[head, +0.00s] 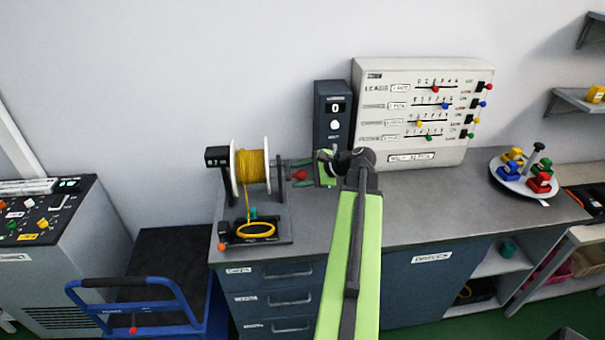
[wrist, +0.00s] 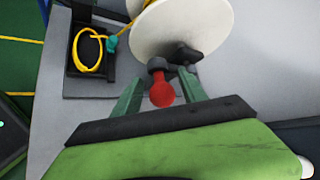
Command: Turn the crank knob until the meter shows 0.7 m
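The crank knob is a red ball (head: 299,175) at the right side of a spool stand. It also shows in the wrist view (wrist: 161,93), on a dark crank arm beside the white spool flange. My gripper (head: 290,170) reaches it from the right. In the wrist view its two green fingers (wrist: 160,92) stand on either side of the knob, with a gap on each side. The spool (head: 252,167) carries yellow cord. A small black box (head: 217,155), perhaps the meter, sits at the spool's upper left. I cannot read a value on it.
A yellow cord coil (head: 255,231) lies at the stand's front. A dark box (head: 333,112) showing 0 and a slider panel (head: 412,112) stand behind my arm. A round tray (head: 525,178) with coloured pieces is at the right. A blue cart (head: 150,290) stands at the lower left.

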